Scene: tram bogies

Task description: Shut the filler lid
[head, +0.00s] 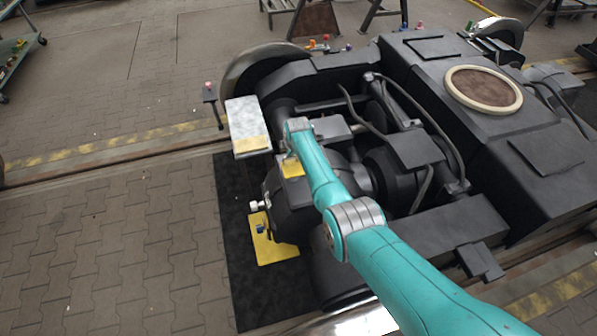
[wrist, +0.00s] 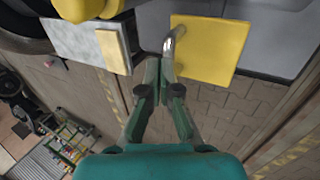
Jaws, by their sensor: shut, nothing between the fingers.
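A flat yellow square plate, which looks like the filler lid (wrist: 218,50), is at upper right in the wrist view. A bent metal handle (wrist: 170,40) stands at its left edge. My gripper (wrist: 163,72) is shut and empty, with its tips just below the handle; I cannot tell if they touch it. In the head view, a yellow plate (head: 272,247) shows low beside the dark housing, and a smaller yellow piece (head: 292,168) shows by my arm's end. I cannot tell for sure which is the lid. My fingers are hidden there.
A grey-white box with a pale yellow pad (head: 245,118) stands close by; it is at upper left in the wrist view (wrist: 70,45). The dark bogie (head: 430,90) fills the right. A black mat (head: 237,210) and paving (head: 110,240) lie left, with open floor.

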